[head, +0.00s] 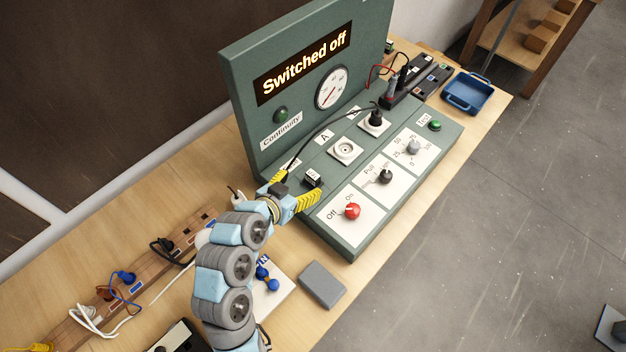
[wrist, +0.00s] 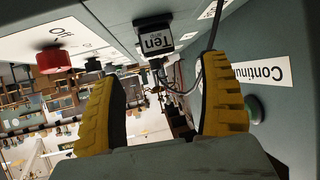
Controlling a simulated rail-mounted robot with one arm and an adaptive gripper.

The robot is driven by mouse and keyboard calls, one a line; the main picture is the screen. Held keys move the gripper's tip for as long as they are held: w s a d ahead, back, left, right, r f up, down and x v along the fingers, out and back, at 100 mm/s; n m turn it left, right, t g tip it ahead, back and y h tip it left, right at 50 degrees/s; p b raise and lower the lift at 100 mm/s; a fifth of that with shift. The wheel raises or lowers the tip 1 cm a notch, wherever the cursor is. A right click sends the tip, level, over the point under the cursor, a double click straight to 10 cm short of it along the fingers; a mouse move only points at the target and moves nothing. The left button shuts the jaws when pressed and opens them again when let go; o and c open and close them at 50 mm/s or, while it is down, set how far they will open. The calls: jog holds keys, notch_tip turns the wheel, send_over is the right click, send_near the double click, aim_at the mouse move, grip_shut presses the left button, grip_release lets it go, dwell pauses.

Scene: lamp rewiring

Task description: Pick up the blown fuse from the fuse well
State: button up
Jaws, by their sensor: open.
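My gripper (head: 293,189) is open over the left end of the green test bench (head: 349,246), its yellow fingers apart and nothing between them. In the wrist view my gripper (wrist: 160,75) frames a small black block (wrist: 153,31) with a label reading "Ten" on the bench face, beyond the fingertips. The block also shows in the head view (head: 312,178), just past the fingers. I cannot make out the blown fuse or tell whether this block is the fuse well. Part of the bench near the fingers is hidden by my gripper.
A red knob (head: 352,211) stands beside the fingers, with a black knob (head: 386,177) beyond. A black cable (head: 330,122) arches over the bench from a plug (head: 375,118). The upright panel reads "Switched off". A grey block (head: 322,284) lies on the table; a blue tray (head: 467,93) sits at the far end.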

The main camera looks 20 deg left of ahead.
aim_at(312, 176)
jog(key=shift+x, duration=3.6)
jog(key=c, duration=1.3)
